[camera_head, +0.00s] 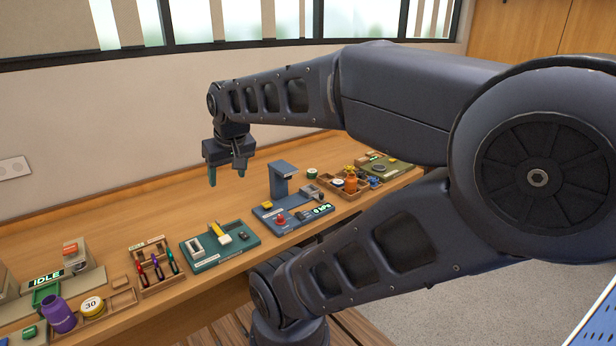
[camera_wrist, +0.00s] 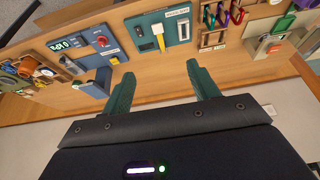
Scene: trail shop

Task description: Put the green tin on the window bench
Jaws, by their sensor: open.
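My gripper (camera_head: 226,174) hangs above the wooden bench (camera_head: 140,212), fingers pointing down. It is open and empty, and its two green fingers also show in the wrist view (camera_wrist: 161,82). A small round tin with a green side and pale top (camera_head: 311,174) stands on the bench beyond the blue station, right of my gripper. It may be the green tin, but it is too small to be sure. The long wooden bench runs along the wall below the window; I cannot tell whether it is the window bench.
Along the bench's front stand a purple bottle (camera_head: 60,314), a yellow-topped tin marked 30 (camera_head: 92,307), a tool rack (camera_head: 155,268), a teal tray (camera_head: 220,258) and a blue station with an upright post (camera_head: 282,178). The bench's back strip by the wall is mostly clear.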

